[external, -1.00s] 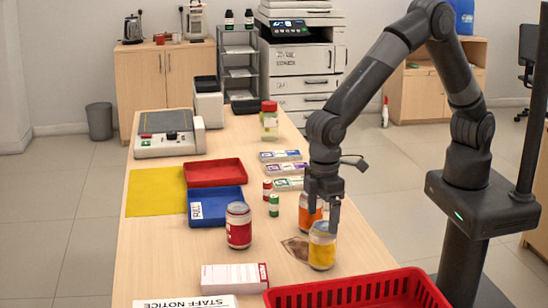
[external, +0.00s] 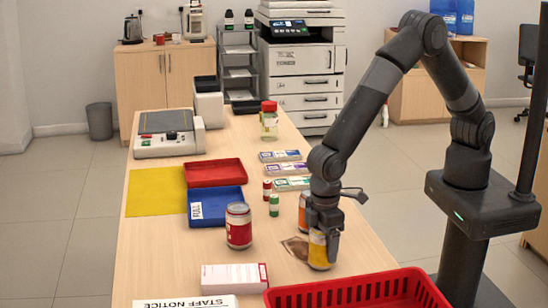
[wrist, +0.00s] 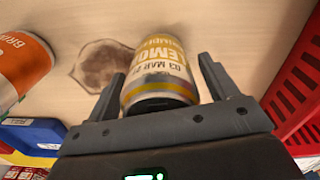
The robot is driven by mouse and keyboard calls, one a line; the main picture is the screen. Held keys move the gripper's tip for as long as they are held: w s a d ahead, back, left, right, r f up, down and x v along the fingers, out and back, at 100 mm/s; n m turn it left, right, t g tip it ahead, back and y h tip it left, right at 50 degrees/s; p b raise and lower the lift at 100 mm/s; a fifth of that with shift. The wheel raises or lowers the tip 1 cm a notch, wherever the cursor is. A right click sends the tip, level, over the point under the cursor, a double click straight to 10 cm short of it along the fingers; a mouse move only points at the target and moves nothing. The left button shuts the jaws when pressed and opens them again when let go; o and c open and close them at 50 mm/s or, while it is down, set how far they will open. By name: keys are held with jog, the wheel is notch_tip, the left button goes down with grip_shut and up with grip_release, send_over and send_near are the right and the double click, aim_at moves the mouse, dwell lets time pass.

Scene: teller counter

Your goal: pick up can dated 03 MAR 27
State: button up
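The can dated 03 MAR 27 (wrist: 160,72) is yellow and white, with "LEMO" and the date readable in the wrist view. It stands on the counter in the external view (external: 318,250), partly hidden by my gripper. My gripper (external: 325,243) is lowered over it. In the wrist view my gripper's fingers (wrist: 165,85) stand on either side of the can, open, with a gap visible on the right side. An orange can (wrist: 22,68) stands just behind it and to the left in the wrist view; my arm partly hides it in the external view (external: 303,215).
A red basket (external: 350,292) stands close by at the front right and shows at the wrist view's right edge (wrist: 300,88). A red can (external: 238,228), a blue tray (external: 216,207) and small rolls stand to the left. A brown stain (wrist: 100,65) marks the counter beside the yellow can.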

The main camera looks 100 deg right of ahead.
jog(key=c, duration=1.1)
jog(key=shift+c, duration=0.2)
